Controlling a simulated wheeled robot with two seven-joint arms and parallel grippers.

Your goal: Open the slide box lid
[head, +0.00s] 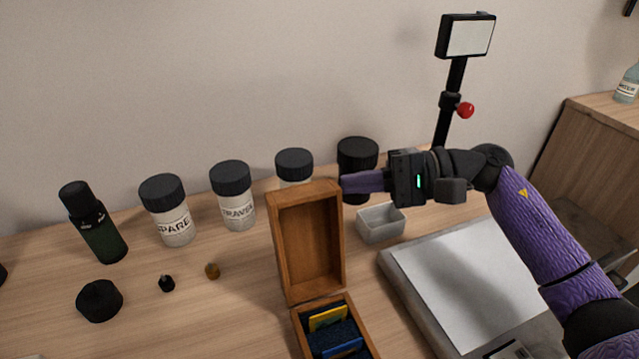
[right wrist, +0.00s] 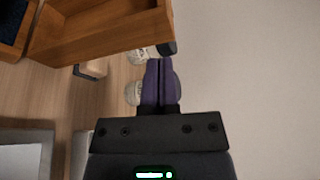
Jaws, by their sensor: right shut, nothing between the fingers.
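The wooden slide box (head: 299,322) stands on the table at the bottom centre of the head view, with yellow and blue slides in its dark lining. Its lid (head: 308,243) stands raised, roughly upright, with its hollow inside facing me. My right gripper (head: 345,183) is shut and empty, its purple fingers at the lid's upper right edge; I cannot tell if they touch it. In the right wrist view the shut fingers (right wrist: 158,66) point up beside the wooden lid (right wrist: 100,30). My left gripper is not in view.
Labelled jars (head: 166,210) and a dark bottle (head: 93,222) stand left of the lid. A small grey tray (head: 381,224) and a light panel (head: 460,270) lie to the right, below my right arm. A black post with a screen (head: 466,36) rises behind.

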